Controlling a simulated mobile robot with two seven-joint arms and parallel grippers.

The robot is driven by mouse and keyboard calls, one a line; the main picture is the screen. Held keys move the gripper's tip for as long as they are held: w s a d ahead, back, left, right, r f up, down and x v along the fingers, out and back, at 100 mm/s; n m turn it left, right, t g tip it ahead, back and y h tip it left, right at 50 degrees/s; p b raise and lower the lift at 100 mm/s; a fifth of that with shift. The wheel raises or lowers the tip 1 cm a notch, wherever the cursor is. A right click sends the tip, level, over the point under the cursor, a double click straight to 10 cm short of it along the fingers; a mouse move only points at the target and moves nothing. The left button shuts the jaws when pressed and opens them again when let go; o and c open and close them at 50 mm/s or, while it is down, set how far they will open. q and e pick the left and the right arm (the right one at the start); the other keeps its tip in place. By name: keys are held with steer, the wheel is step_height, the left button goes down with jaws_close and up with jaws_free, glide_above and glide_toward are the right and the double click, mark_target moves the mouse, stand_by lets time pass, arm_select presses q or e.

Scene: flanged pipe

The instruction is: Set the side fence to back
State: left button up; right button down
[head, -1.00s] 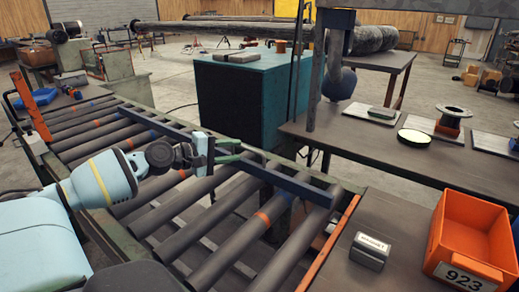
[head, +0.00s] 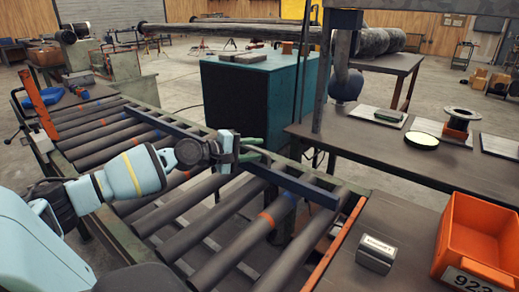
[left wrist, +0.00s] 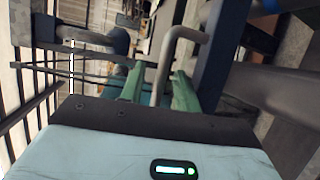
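The side fence is a long dark blue bar (head: 300,187) lying lengthwise over the roller conveyor (head: 215,222). My left gripper (head: 252,150) is at the fence's middle, partly covering it. In the left wrist view the fence (left wrist: 226,45) runs down the right side, with a bent grey handle (left wrist: 164,70) joined to it. The two green fingers of my left gripper (left wrist: 158,92) stand apart, one on each side of the handle. A gap shows on the left; I cannot tell whether the right finger touches it. My right gripper is out of view.
A teal cabinet (head: 290,90) stands just beyond the conveyor. On the right, a bench holds an orange bin (head: 480,235) and a small labelled block (head: 376,253). A dark post (head: 327,75) rises at the bench's far left corner. Pipes lie farther back.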

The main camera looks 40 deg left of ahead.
arm_select(q)
steer(key=shift+x, duration=1.1)
steer(key=shift+c, duration=0.3)
jaws_close()
